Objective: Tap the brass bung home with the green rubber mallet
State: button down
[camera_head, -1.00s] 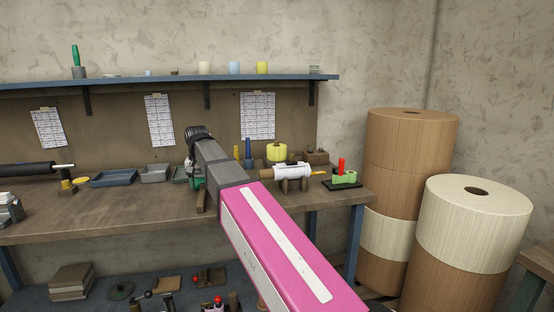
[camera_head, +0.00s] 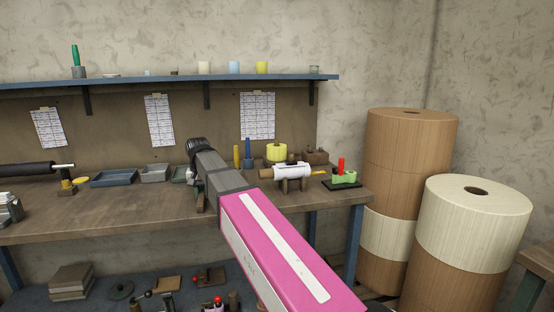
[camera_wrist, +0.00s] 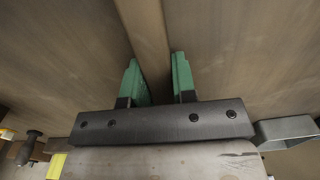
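My gripper (camera_wrist: 160,75) points down over the bench; its two green fingers stand apart in the wrist view. A plain brown wooden bar (camera_wrist: 143,25) runs between them; I cannot tell whether they touch it. In the head view my wrist hides most of this spot, and a short brown piece (camera_head: 201,203) shows below it near the bench's front edge. No mallet head can be made out. A white cylinder (camera_head: 292,171) lies on a brown cradle to the right, with a small brass-coloured end (camera_head: 265,174) on its left. Whether that end is the bung is too small to tell.
On the bench (camera_head: 110,217) stand a yellow roll (camera_head: 277,152), a blue peg (camera_head: 248,151), a green-and-red device (camera_head: 343,176) and shallow trays (camera_head: 114,178). A shelf (camera_head: 150,83) runs above. Tall rolls (camera_head: 475,225) stand right.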

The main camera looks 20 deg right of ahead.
aim_at(202, 191)
jog(key=shift+r, duration=0.1)
dwell(0.4)
jog(key=shift+r, duration=2.95)
